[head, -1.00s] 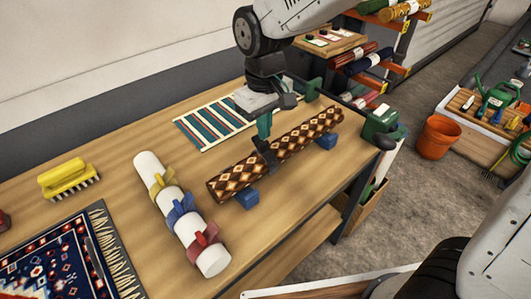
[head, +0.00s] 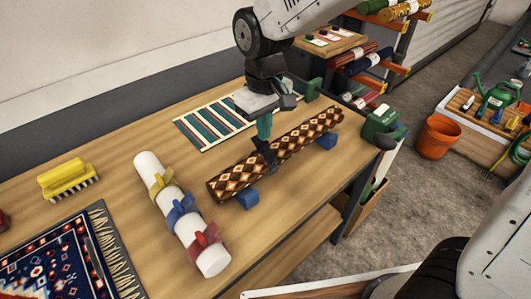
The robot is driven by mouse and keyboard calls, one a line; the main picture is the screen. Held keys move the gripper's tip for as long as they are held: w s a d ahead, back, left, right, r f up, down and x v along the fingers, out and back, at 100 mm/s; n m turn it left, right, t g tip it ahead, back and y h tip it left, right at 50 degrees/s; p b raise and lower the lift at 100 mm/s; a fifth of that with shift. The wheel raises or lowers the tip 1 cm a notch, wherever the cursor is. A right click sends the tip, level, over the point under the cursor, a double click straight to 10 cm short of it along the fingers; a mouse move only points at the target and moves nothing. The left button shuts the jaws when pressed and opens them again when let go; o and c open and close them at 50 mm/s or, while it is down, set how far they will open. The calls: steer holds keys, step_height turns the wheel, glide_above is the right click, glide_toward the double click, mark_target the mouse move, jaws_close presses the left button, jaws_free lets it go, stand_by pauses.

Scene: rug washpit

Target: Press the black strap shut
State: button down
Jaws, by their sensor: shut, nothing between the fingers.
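A rolled brown rug with a diamond pattern (head: 232,182) lies on two blue blocks on the wooden table. The black strap (head: 271,160) is around the middle of the roll, with a dark part rising at its top. My gripper (head: 264,135) is shut and points down with its green fingers right over the strap. The fingertips seem to touch the strap's upper part, but the contact is partly hidden. I cannot tell whether the strap is fully closed.
A white tube (head: 151,166) with yellow, blue and red straps lies to the left. A yellow brush (head: 67,178) and a fringed rug (head: 60,260) are farther left. A striped mat (head: 205,125) lies behind. A green box (head: 380,123) is by the right table edge.

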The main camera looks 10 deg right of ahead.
steer(key=shift+f, duration=0.75)
stand_by(0.3)
step_height(320, 180, up, 8)
stand_by(0.9)
stand_by(0.3)
steer(key=s+d+r+m+t, duration=0.1)
steer(key=s+d+m, duration=0.5)
steer(key=s+d, duration=1.3)
steer(key=shift+s+d+r+m, duration=0.25)
steer(key=shift+d+r+m, duration=0.2)
steer(key=shift+d, duration=0.5)
